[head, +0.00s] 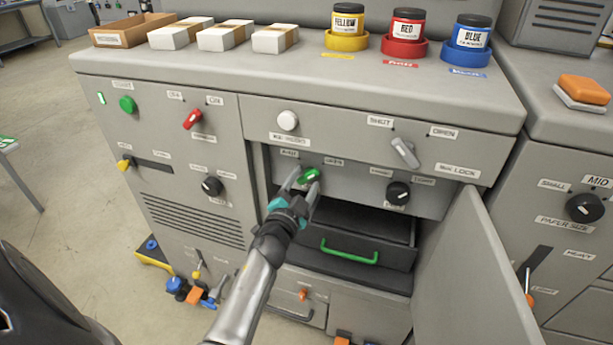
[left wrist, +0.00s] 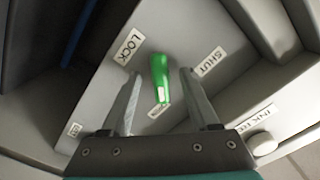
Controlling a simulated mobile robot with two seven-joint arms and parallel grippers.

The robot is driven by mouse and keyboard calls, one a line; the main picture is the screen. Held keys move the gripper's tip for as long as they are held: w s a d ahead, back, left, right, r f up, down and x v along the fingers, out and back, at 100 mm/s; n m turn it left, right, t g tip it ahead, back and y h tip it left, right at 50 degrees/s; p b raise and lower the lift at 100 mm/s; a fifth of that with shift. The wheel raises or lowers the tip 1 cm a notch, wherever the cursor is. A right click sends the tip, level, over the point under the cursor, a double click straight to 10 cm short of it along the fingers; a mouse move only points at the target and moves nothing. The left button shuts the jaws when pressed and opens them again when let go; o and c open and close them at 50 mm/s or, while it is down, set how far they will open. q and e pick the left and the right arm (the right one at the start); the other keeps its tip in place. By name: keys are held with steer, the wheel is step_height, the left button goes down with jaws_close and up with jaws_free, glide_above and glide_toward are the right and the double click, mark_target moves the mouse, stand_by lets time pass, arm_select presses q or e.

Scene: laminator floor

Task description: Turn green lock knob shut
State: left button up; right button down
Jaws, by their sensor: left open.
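The green lock knob (head: 311,176) sits on the grey panel inside the open bay, below the upper drawer front. In the left wrist view the green knob (left wrist: 159,78) is a short bar, tilted slightly, with a LOCK label (left wrist: 129,47) to its left and a SHUT label (left wrist: 211,62) to its right. My left gripper (head: 307,181) is open, with one finger on each side of the knob. In the left wrist view the fingers (left wrist: 160,90) stand apart from it, with gaps on both sides. My right gripper is not in view.
A grey door (head: 470,275) stands open right of the bay. A black drawer with a green handle (head: 349,252) lies below the knob. A black knob (head: 398,193) and a grey lever (head: 405,152) are to the right. Ink jars stand on top.

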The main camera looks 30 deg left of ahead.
arm_select(q)
jaws_close()
stand_by(0.6)
